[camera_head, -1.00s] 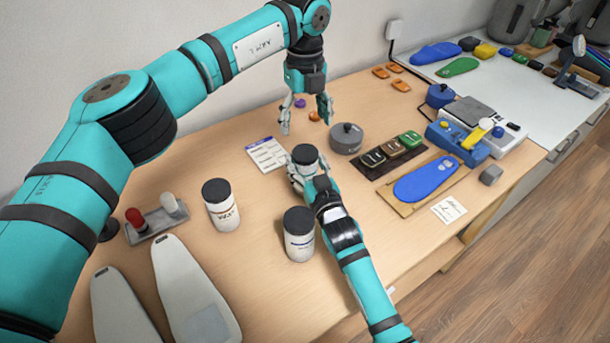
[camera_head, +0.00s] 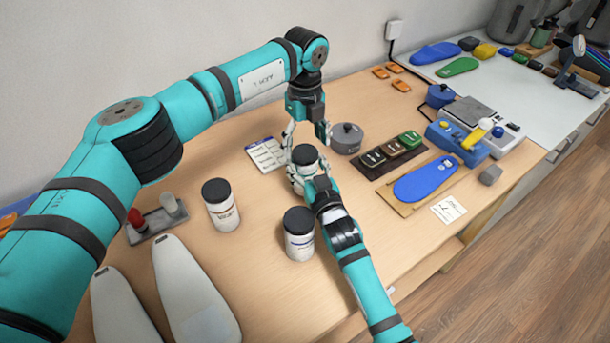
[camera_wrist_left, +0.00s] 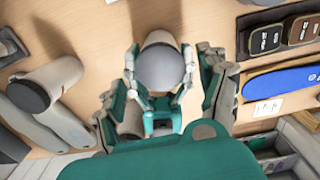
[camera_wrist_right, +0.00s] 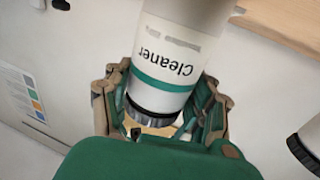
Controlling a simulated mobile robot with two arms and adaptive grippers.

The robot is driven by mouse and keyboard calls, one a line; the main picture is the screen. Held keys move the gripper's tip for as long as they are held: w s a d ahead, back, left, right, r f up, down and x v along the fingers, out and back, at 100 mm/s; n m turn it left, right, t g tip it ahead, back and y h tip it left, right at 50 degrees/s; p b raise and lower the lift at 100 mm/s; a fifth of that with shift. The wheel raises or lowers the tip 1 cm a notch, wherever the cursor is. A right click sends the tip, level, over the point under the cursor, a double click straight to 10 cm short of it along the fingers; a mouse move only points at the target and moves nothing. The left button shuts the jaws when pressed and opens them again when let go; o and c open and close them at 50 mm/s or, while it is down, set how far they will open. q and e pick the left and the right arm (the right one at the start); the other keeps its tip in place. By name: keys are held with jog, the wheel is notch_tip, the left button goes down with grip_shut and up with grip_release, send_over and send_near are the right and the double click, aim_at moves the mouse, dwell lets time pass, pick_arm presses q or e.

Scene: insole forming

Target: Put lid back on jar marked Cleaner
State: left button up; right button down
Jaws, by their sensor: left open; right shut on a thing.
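The jar marked Cleaner (camera_wrist_right: 170,60) is white with a teal band, and its label reads upside down in the right wrist view. My right gripper (camera_head: 304,178) is shut around it, at the middle of the table in the head view. A dark lid (camera_head: 305,154) is on the jar's top; the left wrist view shows that round top (camera_wrist_left: 160,69) as grey. Whether the lid is fully seated I cannot tell. My left gripper (camera_head: 307,137) points down above and just behind the jar, open and empty, its fingers apart.
Two other white jars with dark lids stand nearby, one left (camera_head: 221,205) and one in front (camera_head: 299,235). A grey lidded pot (camera_head: 347,138) stands close right of my left gripper. A printed card (camera_head: 265,155) lies left of the jar. The front right wood is clear.

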pick_arm(q)
jog(key=shift+f, duration=0.85)
jog(key=shift+c, duration=0.3)
jog(key=c, duration=1.2)
jog(key=m, duration=0.6)
jog(key=o, duration=1.3)
